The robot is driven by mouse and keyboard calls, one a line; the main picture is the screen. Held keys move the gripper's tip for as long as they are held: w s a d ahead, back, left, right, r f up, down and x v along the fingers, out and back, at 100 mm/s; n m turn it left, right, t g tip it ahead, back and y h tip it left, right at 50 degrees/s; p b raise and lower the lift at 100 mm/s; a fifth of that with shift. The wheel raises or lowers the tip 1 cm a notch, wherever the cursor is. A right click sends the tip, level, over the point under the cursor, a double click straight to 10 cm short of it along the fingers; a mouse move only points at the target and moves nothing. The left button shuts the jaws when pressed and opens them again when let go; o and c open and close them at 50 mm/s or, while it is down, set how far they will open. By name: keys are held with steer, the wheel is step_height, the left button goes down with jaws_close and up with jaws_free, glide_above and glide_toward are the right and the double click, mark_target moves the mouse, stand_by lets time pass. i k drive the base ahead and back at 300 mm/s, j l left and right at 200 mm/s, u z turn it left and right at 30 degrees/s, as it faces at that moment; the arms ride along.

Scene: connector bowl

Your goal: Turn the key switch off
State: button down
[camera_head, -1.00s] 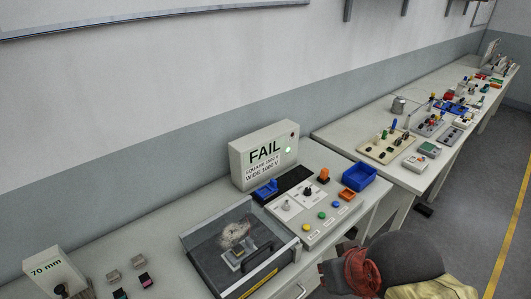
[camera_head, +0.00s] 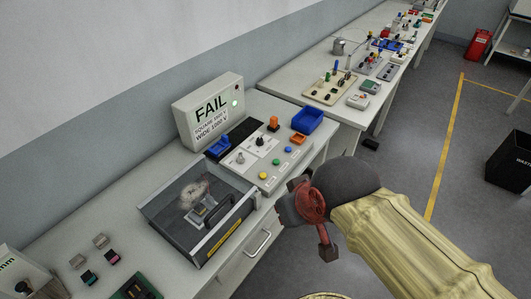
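The control panel (camera_head: 252,168) on the bench holds a silver switch (camera_head: 240,158) at its left and a black knob (camera_head: 261,141) behind it. The silver one looks like the key switch, but it is too small to be sure or to read its position. My gripper (camera_head: 307,215), with red and dark parts, hangs in front of the bench edge, right of and nearer than the panel. It touches none of the controls. Its fingertips are not clear enough to show whether it is open or shut.
A white box (camera_head: 209,111) reading FAIL with a green light stands behind the panel. A clear-lidded test box (camera_head: 198,208) is at its left. Yellow, green and blue buttons line the panel's front. A blue bin (camera_head: 307,119) sits at the right.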

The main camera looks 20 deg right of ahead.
mark_target(241, 159)
steer(key=i+l, duration=0.25)
steer(key=i, duration=0.2)
steer(key=i+l+z, duration=0.15)
steer(key=i, duration=0.35)
steer(key=l, duration=0.1)
